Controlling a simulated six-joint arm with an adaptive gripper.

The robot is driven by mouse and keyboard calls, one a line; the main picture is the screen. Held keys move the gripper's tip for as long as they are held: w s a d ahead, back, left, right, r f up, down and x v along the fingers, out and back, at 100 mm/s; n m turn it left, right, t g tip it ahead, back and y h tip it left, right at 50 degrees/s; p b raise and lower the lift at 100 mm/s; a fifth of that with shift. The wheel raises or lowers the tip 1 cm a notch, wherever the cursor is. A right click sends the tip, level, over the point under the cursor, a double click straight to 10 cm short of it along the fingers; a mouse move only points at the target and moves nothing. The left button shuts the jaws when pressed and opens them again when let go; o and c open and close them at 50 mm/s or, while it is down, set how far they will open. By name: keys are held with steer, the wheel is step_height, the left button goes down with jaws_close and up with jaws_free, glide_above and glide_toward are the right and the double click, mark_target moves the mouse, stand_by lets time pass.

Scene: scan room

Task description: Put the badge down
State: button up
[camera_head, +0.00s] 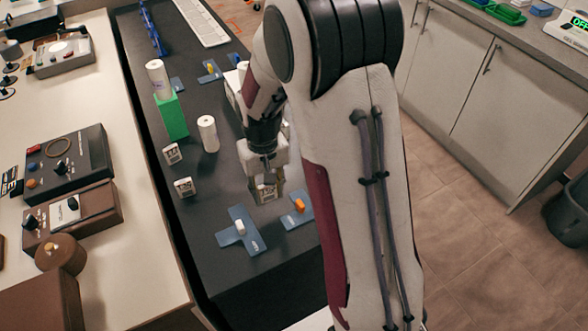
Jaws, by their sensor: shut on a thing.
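My gripper (266,183) points down over the dark bench top, shut on a badge (266,191). The badge is small, pale and boxy with dark markings, and the fingers partly cover it. I cannot tell whether its lower edge touches the bench. Two similar small white blocks with dark print, one (172,153) behind the other (185,187), stand to the left of my gripper.
Blue cross-shaped plates, one with a white peg (239,228) and one with an orange peg (299,206), lie in front of my gripper. A white cylinder (208,134) and a green block (171,117) stand behind left. Bare bench (205,215) lies left.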

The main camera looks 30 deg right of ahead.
steer(key=w+d+r+n, duration=0.2)
steer(key=d+n, duration=0.4)
steer(key=n, duration=0.3)
steer(key=w+d+r+n, duration=0.3)
steer(key=w+d+n, duration=0.2)
steer(key=n, duration=0.4)
steer(key=shift+d+r, duration=0.15)
steer(key=shift+d, duration=0.4)
stand_by(0.4)
steer(key=shift+f, duration=2.5)
steer(key=shift+f, duration=0.1)
steer(key=shift+f, duration=2.2)
